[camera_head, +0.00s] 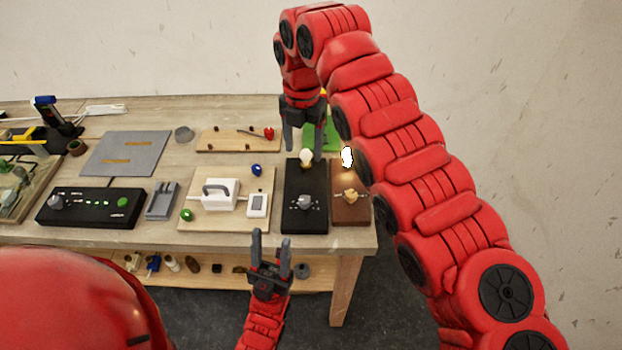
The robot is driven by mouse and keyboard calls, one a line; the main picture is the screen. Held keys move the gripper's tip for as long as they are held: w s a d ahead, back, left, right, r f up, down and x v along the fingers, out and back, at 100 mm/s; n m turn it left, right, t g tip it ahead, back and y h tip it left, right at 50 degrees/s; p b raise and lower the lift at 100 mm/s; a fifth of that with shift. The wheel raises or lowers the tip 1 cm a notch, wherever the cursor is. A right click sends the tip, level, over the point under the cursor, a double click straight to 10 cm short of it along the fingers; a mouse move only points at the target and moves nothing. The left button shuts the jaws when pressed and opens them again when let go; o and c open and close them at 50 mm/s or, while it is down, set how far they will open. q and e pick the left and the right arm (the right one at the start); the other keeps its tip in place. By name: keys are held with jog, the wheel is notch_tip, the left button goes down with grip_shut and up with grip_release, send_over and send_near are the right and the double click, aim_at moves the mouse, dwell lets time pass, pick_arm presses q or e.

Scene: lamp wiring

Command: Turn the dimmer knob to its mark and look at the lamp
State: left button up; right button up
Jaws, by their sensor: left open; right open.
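A black panel (293,226) near the right end of the bench carries a grey dimmer knob (306,199) with small white marks around it. A pale bulb (306,158) stands at its far end; I cannot tell if it is lit. Beside it, a brown block (350,216) bears a brass knob (350,195) and a brightly glowing bulb (347,157). My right gripper (303,148) is open, pointing down by the pale bulb; contact cannot be told. My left gripper (271,240) is open and empty, pointing up at the bench's front edge. The knob's exact setting is too small to read.
Left of the panel lies a board (233,221) with a white handled device, and a black box (90,214) with a knob and green lights. A grey mat (126,150) and a wooden board (215,143) lie farther back. A lower shelf (217,278) holds small parts.

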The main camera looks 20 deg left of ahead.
jog(key=p, duration=0.5)
send_near(304, 199)
notch_tip(304, 199, down, 7)
jog(key=shift+f, duration=0.8)
grip_shut()
